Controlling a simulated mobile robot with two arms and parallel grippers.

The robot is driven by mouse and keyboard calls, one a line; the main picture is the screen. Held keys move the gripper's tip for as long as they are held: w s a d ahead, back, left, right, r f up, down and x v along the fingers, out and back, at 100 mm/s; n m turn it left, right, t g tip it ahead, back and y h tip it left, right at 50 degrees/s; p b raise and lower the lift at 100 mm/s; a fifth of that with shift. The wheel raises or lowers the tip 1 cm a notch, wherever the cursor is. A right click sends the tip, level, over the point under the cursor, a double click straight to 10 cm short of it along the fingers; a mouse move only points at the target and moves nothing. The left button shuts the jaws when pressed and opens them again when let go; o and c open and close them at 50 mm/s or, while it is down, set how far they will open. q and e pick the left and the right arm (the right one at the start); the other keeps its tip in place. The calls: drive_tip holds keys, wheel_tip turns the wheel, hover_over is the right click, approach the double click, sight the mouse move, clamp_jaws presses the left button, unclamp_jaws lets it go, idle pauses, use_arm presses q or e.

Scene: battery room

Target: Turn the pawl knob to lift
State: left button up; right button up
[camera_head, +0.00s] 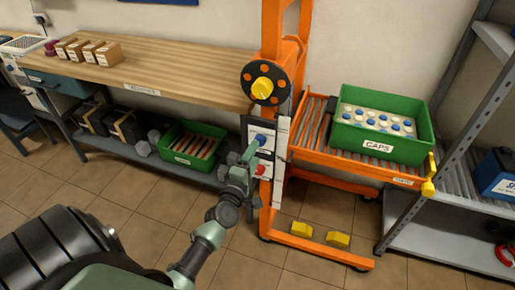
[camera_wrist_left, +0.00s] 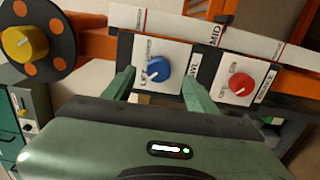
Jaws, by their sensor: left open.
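A blue knob (camera_head: 261,140) sits on a white label plate on the front of the orange lift's post. In the left wrist view the blue knob (camera_wrist_left: 160,68) has a white pointer line toward its lower left, near print that seems to read LIFT. A red knob (camera_head: 261,170) sits on a second plate below; it also shows in the left wrist view (camera_wrist_left: 241,84).
A black handwheel with a yellow hub (camera_head: 262,87) is above the panel. A green CAPS crate (camera_head: 378,150) rests on the lift's roller deck (camera_head: 313,125). A wooden workbench (camera_head: 165,70) stands left, a grey shelf (camera_head: 440,235) right.

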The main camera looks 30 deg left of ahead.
use_arm(q)
drive_tip(key=v, duration=0.3)
idle(0.5)
drive_tip(key=s+d+f+m+g+h, duration=0.1)
drive_tip(key=s+d+f+m+g, duration=0.25)
drive_tip(key=f, duration=0.75)
drive_tip(key=s+d+f+m+g+h, duration=0.25)
drive_tip(key=s+f+m, duration=0.2)
drive_tip(key=f, duration=0.55)
drive_tip(key=s+d+f+m+g+h, duration=0.15)
drive_tip(key=s+d+f+m, duration=0.3)
drive_tip(key=f, duration=0.65)
drive_tip(key=s+f+m+g, duration=0.3)
drive_tip(key=s+f, duration=0.2)
drive_tip(key=s, duration=0.6)
drive_tip(key=s+d+f+m+g, duration=0.1)
drive_tip(key=s+f+m+g, duration=0.2)
drive_tip(key=s+f, duration=0.3)
drive_tip(key=s+f+m+g+y, duration=0.1)
drive_tip(key=s+f+m+g, duration=0.2)
drive_tip(key=s, duration=1.2)
wheel_tip(320, 180, down, 3)
drive_tip(key=shift+s+d+r+m, duration=0.2)
drive_tip(key=shift+s+m, duration=0.1)
drive_tip(key=shift+m, duration=0.65)
